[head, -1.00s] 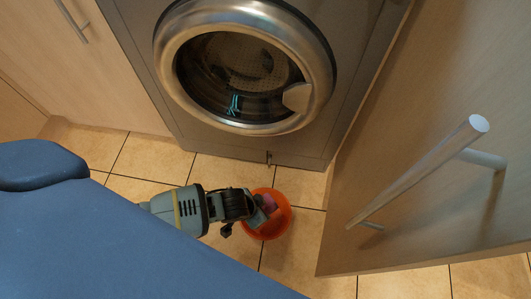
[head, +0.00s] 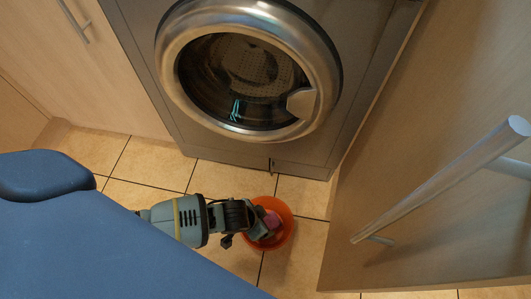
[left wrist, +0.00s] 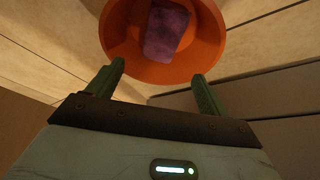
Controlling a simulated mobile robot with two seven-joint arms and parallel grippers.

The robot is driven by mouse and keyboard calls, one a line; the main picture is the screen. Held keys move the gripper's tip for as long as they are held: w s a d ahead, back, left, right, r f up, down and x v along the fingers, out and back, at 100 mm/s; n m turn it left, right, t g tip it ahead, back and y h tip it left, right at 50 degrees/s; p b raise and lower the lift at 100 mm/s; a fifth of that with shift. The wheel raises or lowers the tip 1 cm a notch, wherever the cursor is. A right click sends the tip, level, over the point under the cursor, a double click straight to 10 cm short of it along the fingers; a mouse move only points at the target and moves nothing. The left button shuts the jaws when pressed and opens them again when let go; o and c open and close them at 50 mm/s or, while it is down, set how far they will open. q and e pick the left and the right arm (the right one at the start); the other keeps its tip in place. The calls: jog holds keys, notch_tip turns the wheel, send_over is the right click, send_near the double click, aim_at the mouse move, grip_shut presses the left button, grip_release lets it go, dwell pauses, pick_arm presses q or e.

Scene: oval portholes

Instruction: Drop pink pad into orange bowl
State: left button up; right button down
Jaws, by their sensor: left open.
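The orange bowl (head: 286,238) stands on the tiled floor in front of the washing machine. It also shows at the top of the left wrist view (left wrist: 215,45). The pink pad (head: 273,219) lies inside the bowl; in the left wrist view the pad (left wrist: 166,30) rests against the bowl's inner surface, beyond my fingertips. My left gripper (head: 262,226) is over the bowl's left part in the head view. In the left wrist view its two fingers (left wrist: 158,70) are spread with nothing between them. My right gripper is not in view.
A washing machine (head: 305,148) with a closed round door stands behind the bowl. A wooden cabinet front (head: 400,190) with a long metal handle (head: 440,178) rises at the right. Another cabinet (head: 110,75) is at the left. Bare floor tiles lie around the bowl.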

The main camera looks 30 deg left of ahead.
pick_arm(q)
jog(key=p+v, duration=0.4)
jog(key=v, duration=0.3)
jog(key=shift+r+p, duration=0.4)
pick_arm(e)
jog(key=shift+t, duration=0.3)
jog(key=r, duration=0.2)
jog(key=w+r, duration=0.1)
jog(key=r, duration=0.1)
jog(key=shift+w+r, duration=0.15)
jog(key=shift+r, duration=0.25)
pick_arm(q)
jog(key=shift+s, duration=0.1)
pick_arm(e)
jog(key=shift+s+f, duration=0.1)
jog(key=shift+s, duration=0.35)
